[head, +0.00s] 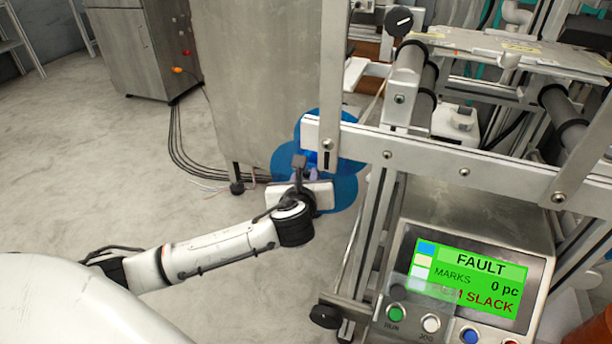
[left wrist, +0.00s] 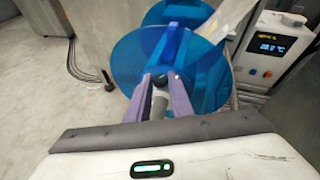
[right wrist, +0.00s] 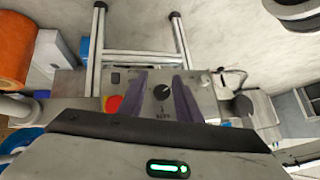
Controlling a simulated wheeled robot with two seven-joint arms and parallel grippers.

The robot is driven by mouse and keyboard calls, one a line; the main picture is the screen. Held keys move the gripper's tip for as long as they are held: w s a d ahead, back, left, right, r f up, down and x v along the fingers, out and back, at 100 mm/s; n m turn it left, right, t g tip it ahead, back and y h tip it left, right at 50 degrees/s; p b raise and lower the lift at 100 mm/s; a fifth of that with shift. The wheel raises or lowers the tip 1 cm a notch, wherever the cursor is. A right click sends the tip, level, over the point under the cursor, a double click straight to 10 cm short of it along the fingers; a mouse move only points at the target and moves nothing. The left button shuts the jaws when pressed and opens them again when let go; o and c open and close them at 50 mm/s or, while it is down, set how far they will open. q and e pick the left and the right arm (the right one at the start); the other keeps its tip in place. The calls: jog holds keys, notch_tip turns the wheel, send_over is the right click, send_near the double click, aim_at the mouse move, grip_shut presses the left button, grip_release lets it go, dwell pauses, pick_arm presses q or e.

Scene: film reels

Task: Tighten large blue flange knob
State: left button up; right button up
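The large blue flange (head: 345,185) is a translucent blue disc at the left side of the machine frame. It also shows in the left wrist view (left wrist: 130,65), with a small dark knob (left wrist: 160,79) at its hub. My left gripper (head: 302,172) is in front of the disc; its purple fingers (left wrist: 160,77) stand either side of the knob. I cannot tell whether they touch it. A grey cylindrical piece shows between the fingers. My right gripper (right wrist: 160,75) is open and empty, above a panel with a black dial (right wrist: 162,92), and is not in the head view.
A second blue disc (head: 315,125) lies behind the first. A metal bar (head: 420,152) of the frame runs close to my left gripper. A control box screen (head: 465,280) reads FAULT and SLACK. Open floor (head: 110,190) lies to the left, with black cables by a metal cabinet (head: 140,45).

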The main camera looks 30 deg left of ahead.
pick_arm(q)
grip_shut()
pick_arm(e)
jog(key=shift+r, duration=0.15)
pick_arm(q)
jog(key=shift+s+r+p, duration=0.1)
jog(key=shift+p, duration=0.3)
pick_arm(e)
jog(key=shift+d+r, duration=0.1)
